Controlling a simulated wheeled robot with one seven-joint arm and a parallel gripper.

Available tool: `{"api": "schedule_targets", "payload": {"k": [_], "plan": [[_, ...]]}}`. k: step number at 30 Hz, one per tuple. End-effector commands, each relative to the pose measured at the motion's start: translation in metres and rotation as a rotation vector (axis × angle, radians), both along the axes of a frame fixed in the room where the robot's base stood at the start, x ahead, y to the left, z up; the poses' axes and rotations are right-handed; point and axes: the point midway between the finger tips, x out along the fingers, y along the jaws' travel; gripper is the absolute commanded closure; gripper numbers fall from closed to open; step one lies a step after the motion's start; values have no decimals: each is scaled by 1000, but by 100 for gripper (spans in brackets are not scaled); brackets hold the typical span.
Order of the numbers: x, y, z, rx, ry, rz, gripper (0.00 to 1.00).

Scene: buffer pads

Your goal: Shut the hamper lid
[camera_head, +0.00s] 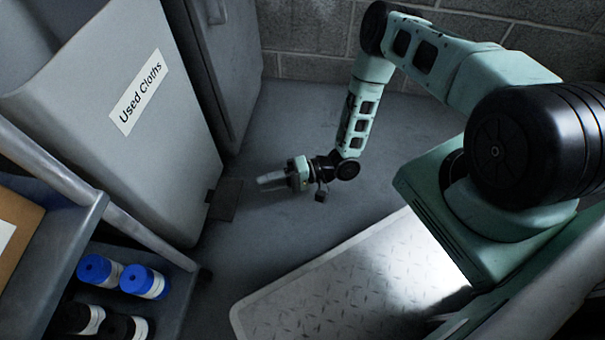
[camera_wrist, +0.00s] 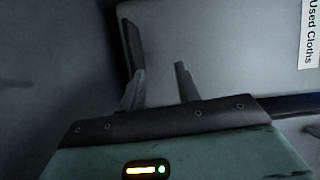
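The hamper (camera_head: 165,150) is a tall grey bin labelled "Used Cloths" at the left of the head view. A dark flat pedal (camera_head: 226,198) sticks out at its foot, near the floor. The hamper's top is cut off at the upper left, and I cannot clearly make out the lid. My gripper (camera_head: 261,181) is low, just right of the pedal, pointing left at the hamper. In the wrist view my gripper (camera_wrist: 160,70) has its fingers apart with nothing between them. The hamper front (camera_wrist: 230,55) fills the background there, and the dark pedal (camera_wrist: 133,45) shows beyond the left finger.
A grey cart (camera_head: 60,225) with blue-topped rolls (camera_head: 145,282) stands at the lower left. A grey cabinet (camera_head: 220,60) stands behind the hamper, before a block wall (camera_head: 310,45). My metal base plate is at the lower right. The floor (camera_head: 280,130) around my gripper is clear.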

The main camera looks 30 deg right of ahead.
Motion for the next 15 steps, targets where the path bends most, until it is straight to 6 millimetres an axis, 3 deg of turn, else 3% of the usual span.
{"api": "schedule_targets", "payload": {"k": [15], "plan": [[-9,-34,0,0,0,-2,67]]}}
